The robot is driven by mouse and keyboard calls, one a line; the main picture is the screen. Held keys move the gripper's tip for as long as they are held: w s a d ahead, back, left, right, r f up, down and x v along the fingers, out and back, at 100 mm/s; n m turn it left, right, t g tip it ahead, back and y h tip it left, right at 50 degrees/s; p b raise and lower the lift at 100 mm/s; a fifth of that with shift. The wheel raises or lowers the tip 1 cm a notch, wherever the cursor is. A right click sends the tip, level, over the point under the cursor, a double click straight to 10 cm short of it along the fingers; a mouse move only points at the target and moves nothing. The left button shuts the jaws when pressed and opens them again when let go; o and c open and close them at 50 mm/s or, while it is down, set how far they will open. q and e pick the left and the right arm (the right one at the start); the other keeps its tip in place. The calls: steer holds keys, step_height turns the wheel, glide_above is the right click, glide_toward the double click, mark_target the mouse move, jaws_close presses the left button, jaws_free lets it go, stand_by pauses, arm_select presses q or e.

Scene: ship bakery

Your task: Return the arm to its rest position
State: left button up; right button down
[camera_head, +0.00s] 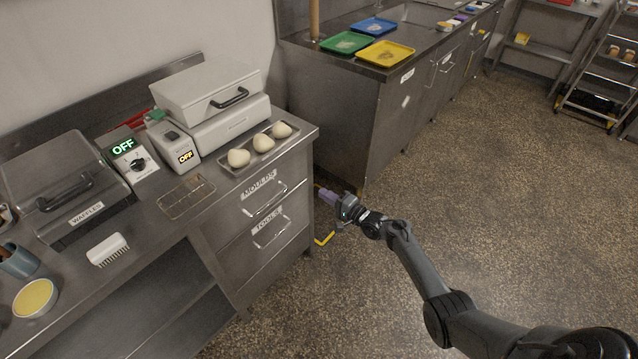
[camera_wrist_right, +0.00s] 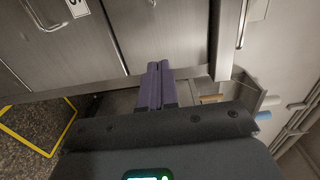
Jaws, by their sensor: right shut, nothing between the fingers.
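My right arm reaches in from the lower right in the head view. Its gripper (camera_head: 328,197) is in front of the drawer unit's right side, over the floor, beyond the counter's corner. In the right wrist view the two purple fingers (camera_wrist_right: 157,86) lie together, shut with nothing between them. Steel cabinet fronts (camera_wrist_right: 165,38) with handles fill the upper part of that view. My left gripper and arm do not show.
The steel counter (camera_head: 150,235) holds a waffle iron (camera_head: 60,185), a grey press (camera_head: 212,98), a tray with three dough balls (camera_head: 262,144), a wire rack (camera_head: 186,197) and a brush (camera_head: 107,250). Open floor (camera_head: 470,200) lies to the right. Coloured trays (camera_head: 385,53) are on the back counter.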

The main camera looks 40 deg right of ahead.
steer(key=s+a+f+g+p, duration=0.2)
steer(key=s+a+f, duration=0.1)
steer(key=s+f, duration=0.5)
steer(key=s+a+f+n+g+y+p, duration=0.2)
steer(key=s+a+n+g, duration=0.25)
steer(key=s+a, duration=0.7)
steer(key=s+a+r+n+g+h+p, duration=0.1)
steer(key=s+a+r+n, duration=0.25)
steer(key=a, duration=0.25)
steer(key=s+a+r+n+g+h, duration=0.1)
steer(key=s+a+r+n+g, duration=0.15)
steer(key=a+r, duration=0.3)
steer(key=s+r+n+g+h, duration=0.2)
steer(key=s+r+n+g, duration=0.2)
steer(key=s+r+n, duration=0.5)
step_height(320, 180, up, 38)
steer(key=p, duration=3.8)
steer(key=shift+s+a+m, duration=0.3)
steer(key=shift+s+m, duration=0.05)
steer(key=shift+m, duration=0.1)
